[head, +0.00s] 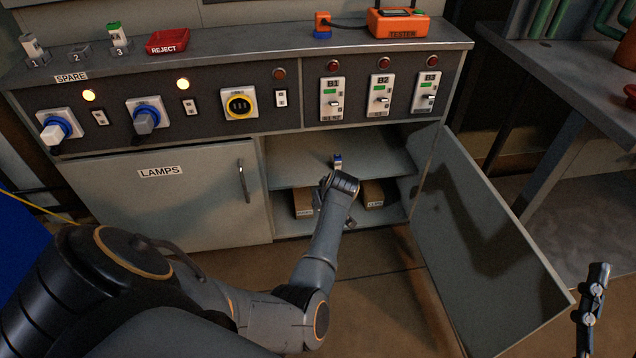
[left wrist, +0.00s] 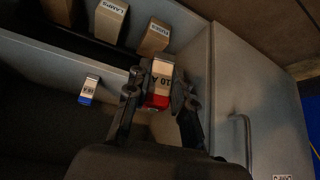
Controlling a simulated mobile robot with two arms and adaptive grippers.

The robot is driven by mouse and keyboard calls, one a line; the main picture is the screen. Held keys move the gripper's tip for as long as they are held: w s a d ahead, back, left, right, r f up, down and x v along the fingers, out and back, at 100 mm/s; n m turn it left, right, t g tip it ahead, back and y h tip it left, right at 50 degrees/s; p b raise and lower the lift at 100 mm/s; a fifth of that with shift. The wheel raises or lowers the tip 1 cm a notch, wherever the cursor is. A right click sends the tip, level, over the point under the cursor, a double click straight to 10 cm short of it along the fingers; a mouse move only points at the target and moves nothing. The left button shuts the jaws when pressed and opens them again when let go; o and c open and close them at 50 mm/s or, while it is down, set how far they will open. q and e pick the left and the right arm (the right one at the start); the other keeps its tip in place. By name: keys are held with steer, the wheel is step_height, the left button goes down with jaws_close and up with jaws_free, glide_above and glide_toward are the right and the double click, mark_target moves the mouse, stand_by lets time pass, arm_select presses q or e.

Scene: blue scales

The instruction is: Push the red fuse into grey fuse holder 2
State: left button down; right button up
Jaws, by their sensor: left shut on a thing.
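My left gripper (head: 338,188) is inside the open cabinet, at shelf height. In the left wrist view, its fingers (left wrist: 160,88) are shut on the red fuse (left wrist: 158,101), which has a pale label and a red end. The fuse is hidden by the gripper in the head view. Grey fuse holder 2 (head: 78,52) stands on the cabinet top at far left and looks empty, far from the gripper.
A blue fuse (head: 337,160) stands on the shelf, also in the left wrist view (left wrist: 88,90). Boxes (head: 303,206) (head: 374,195) sit below. The open door (head: 480,240) borders the right. A red reject tray (head: 167,42) and orange tester (head: 398,24) are on top.

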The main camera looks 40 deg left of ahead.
arm_select(q)
steer(key=w+a+r, duration=0.1)
steer(key=w+r, duration=0.3)
steer(key=r, duration=0.8)
steer(key=d+r+m+t+h, duration=0.1)
steer(key=d+r+m, duration=0.15)
steer(key=r, duration=0.35)
steer(key=d+r+m, duration=0.1)
steer(key=d+r, duration=0.3)
steer(key=r, duration=0.2)
steer(key=s+d+r+m+t+h, duration=0.1)
steer(key=s+d+r+m, duration=0.1)
steer(key=d, duration=0.3)
steer(key=s+d+r+m+t+h, duration=0.1)
steer(key=s+d+r+m, duration=0.15)
steer(key=d, duration=0.25)
steer(key=s+d+f+m+h, duration=0.1)
steer(key=s+d+m+h, duration=0.1)
steer(key=s+d+m, duration=0.2)
steer(key=s+d, duration=0.3)
steer(key=s, duration=0.4)
steer(key=shift+d+f+h, duration=0.2)
steer(key=shift+f+h, duration=0.2)
